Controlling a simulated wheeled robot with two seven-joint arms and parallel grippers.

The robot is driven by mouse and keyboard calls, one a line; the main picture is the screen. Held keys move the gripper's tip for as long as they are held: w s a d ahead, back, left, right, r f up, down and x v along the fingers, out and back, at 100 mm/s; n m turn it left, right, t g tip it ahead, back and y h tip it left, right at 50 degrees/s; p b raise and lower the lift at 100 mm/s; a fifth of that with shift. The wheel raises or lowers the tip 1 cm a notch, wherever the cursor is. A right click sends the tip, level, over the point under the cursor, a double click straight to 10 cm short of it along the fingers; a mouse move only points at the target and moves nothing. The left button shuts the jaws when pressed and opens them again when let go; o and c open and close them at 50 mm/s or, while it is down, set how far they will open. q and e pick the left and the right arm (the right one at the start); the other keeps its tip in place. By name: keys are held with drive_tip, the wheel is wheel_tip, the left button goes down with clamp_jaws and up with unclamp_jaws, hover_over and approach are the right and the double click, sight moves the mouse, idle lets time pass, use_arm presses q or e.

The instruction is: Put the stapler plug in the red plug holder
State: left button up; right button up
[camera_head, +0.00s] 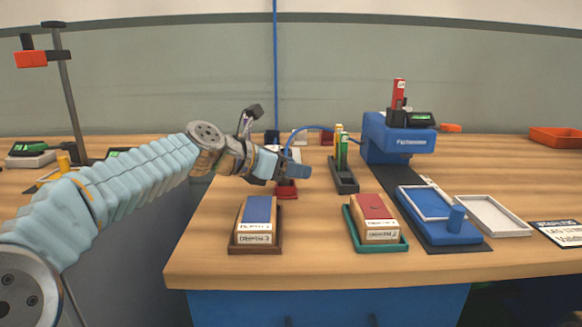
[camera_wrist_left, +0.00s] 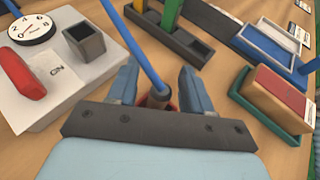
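The stapler plug (camera_wrist_left: 157,97) is a dark round end on the blue cable (camera_wrist_left: 133,45). It stands between the fingers of my left gripper (camera_wrist_left: 159,86), which look apart with small gaps on either side of it. The red plug holder (camera_head: 287,192) is on the table just below the left gripper (camera_head: 288,170) in the head view. In the left wrist view, red edges of the holder (camera_wrist_left: 173,105) show around the plug's lower end. The plug appears to be at or in the holder; how deep it sits is hidden. My right gripper is not in view.
The blue stapling machine (camera_head: 392,138) stands behind at right. A dark rack (camera_head: 343,182) with upright coloured sticks is right of the gripper. Boxes on brown (camera_head: 258,246) and green (camera_head: 402,243) trays lie in front. A white box with a dial (camera_wrist_left: 62,72) is close by.

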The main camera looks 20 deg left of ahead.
use_arm(q)
drive_tip(key=shift+r, duration=0.25)
drive_tip(key=p+v, duration=0.1)
drive_tip(key=v, duration=1.1)
